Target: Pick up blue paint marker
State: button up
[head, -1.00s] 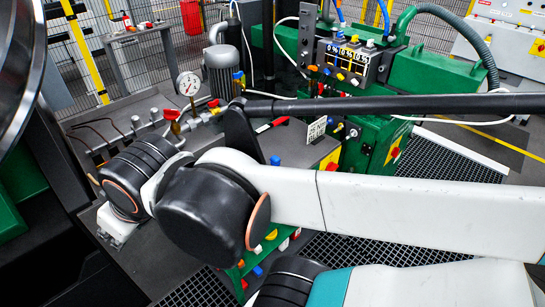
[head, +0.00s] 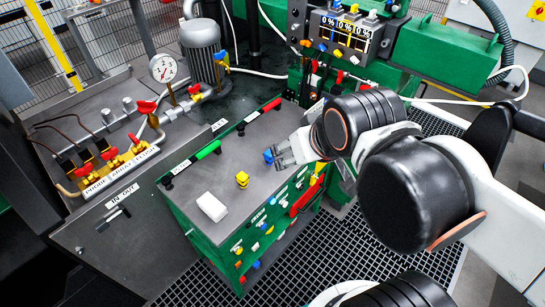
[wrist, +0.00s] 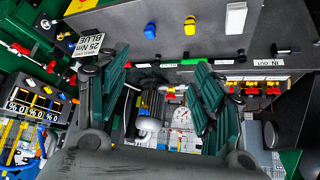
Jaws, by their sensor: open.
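A small blue object (head: 268,156), likely the blue paint marker, stands on the grey top of the green cabinet (head: 225,165). It also shows in the wrist view (wrist: 150,31), above the space between my fingers. My gripper (head: 279,157) is open, its two fingers close to the blue object's right side in the head view. I cannot tell whether they touch it. In the wrist view my gripper (wrist: 160,60) has nothing between its spread fingers. A similar yellow object (head: 242,180) stands nearby, left of the blue one.
A white block (head: 212,207) lies on the cabinet top. Green (head: 208,150) and red (head: 271,105) bars lie along its back edge. Brass valves with red handles (head: 110,160) and a gauge (head: 162,68) stand to the left. Green machinery with a display panel (head: 340,32) rises behind.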

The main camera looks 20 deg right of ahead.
aim_at(269, 159)
jog(key=j+z, duration=0.45)
jog(key=j, duration=0.2)
jog(key=j+z, duration=0.5)
jog(key=j, duration=0.25)
